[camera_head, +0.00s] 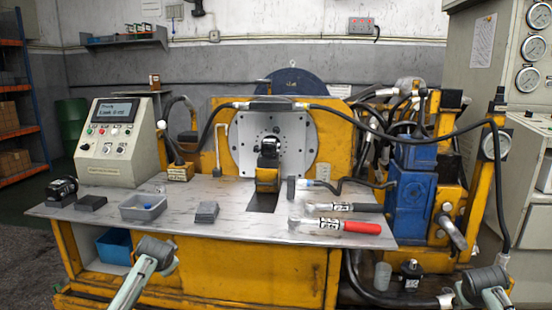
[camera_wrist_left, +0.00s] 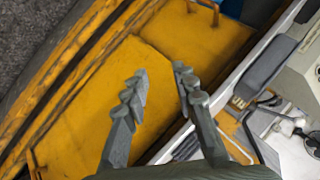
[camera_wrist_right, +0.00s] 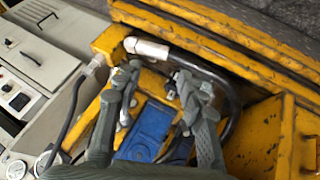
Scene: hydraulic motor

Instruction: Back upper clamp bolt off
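A round silver faceplate (camera_head: 300,140) with small dark bolts or holes stands upright in the yellow machine frame. A black part (camera_head: 268,150) sits on a yellow bracket (camera_head: 267,180) in front of it. I cannot make out the back upper clamp bolt at this size. A wrench with a red handle (camera_head: 350,226) and one with a black handle (camera_head: 352,207) lie on the bench top. My left gripper (camera_wrist_left: 160,80) is open and empty over a yellow panel in the left wrist view. My right gripper (camera_wrist_right: 160,82) is open and empty over the machine's blue and yellow parts.
A blue hydraulic unit (camera_head: 412,195) stands at the right. Black hoses (camera_head: 455,128) arch over the bench. The bench's front middle is clear.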

